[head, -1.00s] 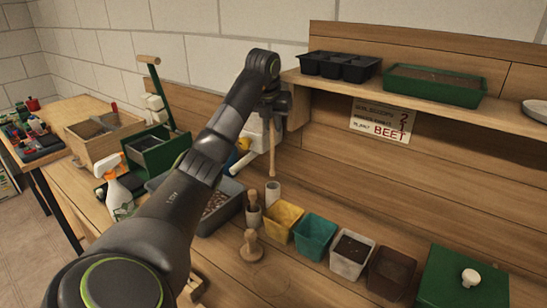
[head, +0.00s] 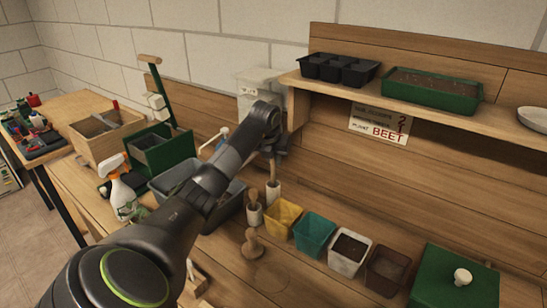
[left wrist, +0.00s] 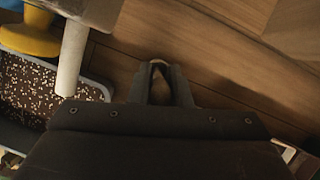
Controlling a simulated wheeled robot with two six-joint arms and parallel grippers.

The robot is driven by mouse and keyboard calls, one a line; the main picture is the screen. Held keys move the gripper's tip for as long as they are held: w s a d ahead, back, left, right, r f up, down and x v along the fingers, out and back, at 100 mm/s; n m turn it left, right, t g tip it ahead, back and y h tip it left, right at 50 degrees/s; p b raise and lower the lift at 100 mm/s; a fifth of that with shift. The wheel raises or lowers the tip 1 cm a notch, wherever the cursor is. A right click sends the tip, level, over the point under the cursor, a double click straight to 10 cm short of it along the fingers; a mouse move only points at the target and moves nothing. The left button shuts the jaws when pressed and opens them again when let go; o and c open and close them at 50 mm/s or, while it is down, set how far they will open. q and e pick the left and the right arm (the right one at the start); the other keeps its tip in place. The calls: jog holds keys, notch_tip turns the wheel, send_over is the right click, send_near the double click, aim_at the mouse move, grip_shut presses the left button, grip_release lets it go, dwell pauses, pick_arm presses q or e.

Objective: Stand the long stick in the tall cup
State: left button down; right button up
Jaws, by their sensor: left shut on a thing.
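My left gripper (head: 272,150) is shut on the long wooden stick (head: 273,172), low in front of the back board. The stick hangs upright below the jaws. Its lower end meets the mouth of the pale, narrow tall cup (head: 273,191) and seems to go inside; that end is hidden, so the depth cannot be told. In the left wrist view the stick's top (left wrist: 160,86) shows end-on between the fingers, and the cup is hidden. My right gripper is not in view.
A similar cup with a shorter wooden tool (head: 254,213) stands just front-left, with a wooden dibber (head: 253,246) nearer. Coloured pots begin at the right with a yellow one (head: 283,218). A grey tray (head: 232,218) lies left, below my arm. The shelf (head: 310,85) overhangs at right.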

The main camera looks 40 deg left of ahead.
pick_arm(q)
jog(key=shift+d+f, duration=0.1)
jog(key=c, duration=1.3)
grip_release()
jog(key=shift+c, duration=0.2)
jog(key=shift+r, duration=0.25)
jog(key=shift+s+r, duration=0.1)
jog(key=shift+r, duration=0.2)
jog(key=b+v, duration=0.2)
jog(key=v, duration=0.9)
